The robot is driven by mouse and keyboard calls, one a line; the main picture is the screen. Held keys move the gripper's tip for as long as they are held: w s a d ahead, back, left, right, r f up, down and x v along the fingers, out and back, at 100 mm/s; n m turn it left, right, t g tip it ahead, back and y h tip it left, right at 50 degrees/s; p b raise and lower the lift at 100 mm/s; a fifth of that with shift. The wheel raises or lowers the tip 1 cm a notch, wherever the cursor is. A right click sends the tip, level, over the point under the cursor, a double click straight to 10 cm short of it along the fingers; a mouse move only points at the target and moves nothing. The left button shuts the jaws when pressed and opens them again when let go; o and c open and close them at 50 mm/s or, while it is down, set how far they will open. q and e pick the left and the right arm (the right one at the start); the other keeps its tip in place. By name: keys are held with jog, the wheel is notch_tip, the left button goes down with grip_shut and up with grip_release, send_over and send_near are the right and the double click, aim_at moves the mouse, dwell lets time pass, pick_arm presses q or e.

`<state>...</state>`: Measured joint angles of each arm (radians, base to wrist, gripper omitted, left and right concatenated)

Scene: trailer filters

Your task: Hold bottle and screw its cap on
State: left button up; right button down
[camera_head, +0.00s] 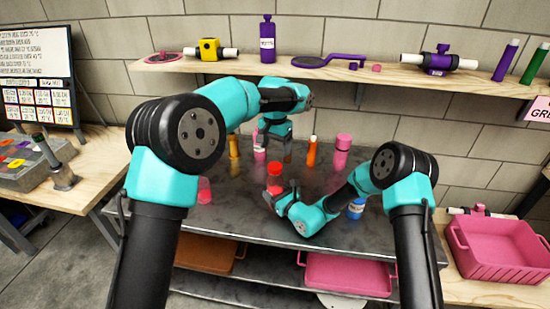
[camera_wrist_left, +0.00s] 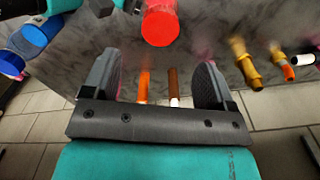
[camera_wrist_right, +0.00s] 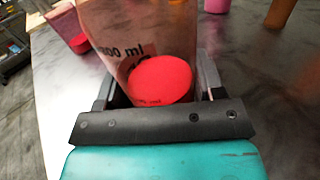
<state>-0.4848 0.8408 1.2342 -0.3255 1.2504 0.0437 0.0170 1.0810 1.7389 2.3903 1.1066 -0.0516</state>
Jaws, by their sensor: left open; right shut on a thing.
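A clear bottle (camera_wrist_right: 118,50) with "800 ml" printed on it stands between the fingers of my right gripper (camera_wrist_right: 155,88), which is shut on it. A flat round red part shows low on it in the right wrist view; I cannot tell if it is inside. In the head view the bottle (camera_head: 274,181) is mostly behind my right gripper, with a red cap (camera_head: 268,163) at its top. A red round face (camera_wrist_left: 160,28) shows beyond the fingertips in the left wrist view. My left gripper (camera_wrist_left: 158,80) is open and empty, above and behind the bottle.
An orange bottle (camera_head: 311,152), a pink bottle (camera_head: 342,150) and a yellow bottle (camera_head: 234,146) stand at the back of the grey table. A blue-labelled container (camera_head: 356,209) is at the right, near my right forearm. A pink container (camera_head: 205,190) is at the left.

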pick_arm(q)
notch_tip(320, 180, up, 4)
jog(key=shift+f, duration=0.15)
pick_arm(e)
jog(key=shift+c, duration=0.8)
grip_release()
jog(key=v, duration=1.7)
jog(key=shift+s+d, duration=0.1)
jog(key=shift+s, duration=0.15)
